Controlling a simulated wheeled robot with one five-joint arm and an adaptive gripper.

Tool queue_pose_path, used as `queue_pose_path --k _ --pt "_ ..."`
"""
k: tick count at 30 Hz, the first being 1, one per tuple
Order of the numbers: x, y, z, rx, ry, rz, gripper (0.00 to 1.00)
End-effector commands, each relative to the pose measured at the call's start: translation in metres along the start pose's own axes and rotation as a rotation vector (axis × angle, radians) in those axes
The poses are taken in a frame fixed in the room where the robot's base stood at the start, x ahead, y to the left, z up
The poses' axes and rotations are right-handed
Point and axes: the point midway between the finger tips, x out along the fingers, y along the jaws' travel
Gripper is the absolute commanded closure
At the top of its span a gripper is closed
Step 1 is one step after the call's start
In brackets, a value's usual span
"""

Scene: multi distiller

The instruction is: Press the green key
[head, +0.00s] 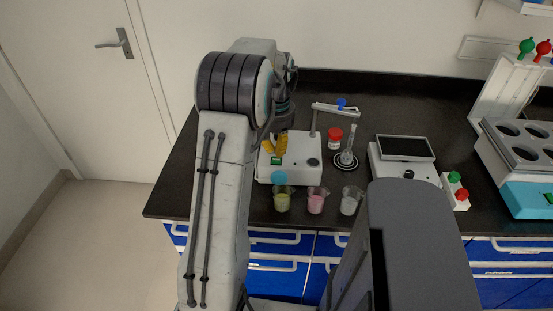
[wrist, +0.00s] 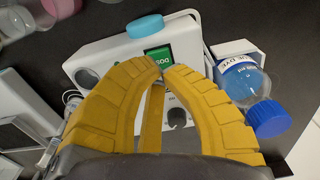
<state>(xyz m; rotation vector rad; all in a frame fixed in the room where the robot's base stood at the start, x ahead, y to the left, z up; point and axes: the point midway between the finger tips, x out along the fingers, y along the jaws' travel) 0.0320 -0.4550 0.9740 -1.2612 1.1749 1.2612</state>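A white device (head: 305,165) stands on the black bench, with a green lit panel (head: 276,160) on its front. In the wrist view this green panel (wrist: 158,57) shows digits, partly hidden by my fingertips, and a dark knob (wrist: 177,117) is seen between my fingers. My gripper (head: 273,147) has yellow fingers and is over the device near the panel. In the wrist view my gripper (wrist: 163,74) has its fingertips together with nothing held; I cannot tell whether they touch the device. A separate green button (head: 454,177) is on a small white box at the right, beside a red button (head: 462,194).
Beakers with yellow (head: 283,200), pink (head: 316,203) and whitish (head: 350,203) contents stand in front of the device. A scale (head: 404,152) and a teal-fronted rack (head: 530,200) stand farther right.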

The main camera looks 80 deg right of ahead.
Motion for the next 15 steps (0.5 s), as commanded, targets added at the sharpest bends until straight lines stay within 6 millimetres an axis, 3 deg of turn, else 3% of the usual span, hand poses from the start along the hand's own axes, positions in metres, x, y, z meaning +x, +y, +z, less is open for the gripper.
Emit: queue_pose_path --k 15 --pt "0.0101 0.0 0.0 0.0 0.0 0.0 1.0"
